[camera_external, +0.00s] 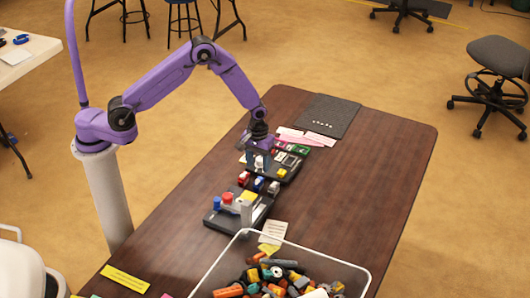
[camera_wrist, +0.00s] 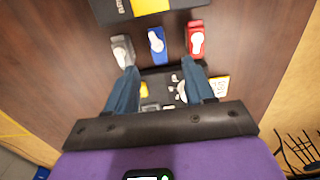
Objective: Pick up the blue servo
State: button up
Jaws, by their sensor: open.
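The blue servo (camera_wrist: 157,45) has a white horn and lies on the dark table between a grey servo (camera_wrist: 122,51) and a red servo (camera_wrist: 195,41). In the external view the blue servo (camera_external: 258,184) sits in the same short row, with the red one (camera_external: 243,177) to its left and the grey one (camera_external: 273,188) to its right. My gripper (camera_external: 259,166) is over the black tray behind that row. In the wrist view its two fingers (camera_wrist: 158,67) are apart, with nothing held between them, and the blue servo is just beyond the tips.
A black tray (camera_wrist: 160,72) with small parts lies under my gripper. Another dark tray (camera_external: 223,222) with a red-topped part stands in front of the servos. A wire-rimmed bin (camera_external: 372,274) full of parts is at the front. The table's right side (camera_external: 370,170) is clear.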

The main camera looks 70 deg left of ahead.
aim_at(258, 179)
jog(key=shift+d+f, duration=0.15)
jog(key=shift+f, duration=4.05)
grip_shut()
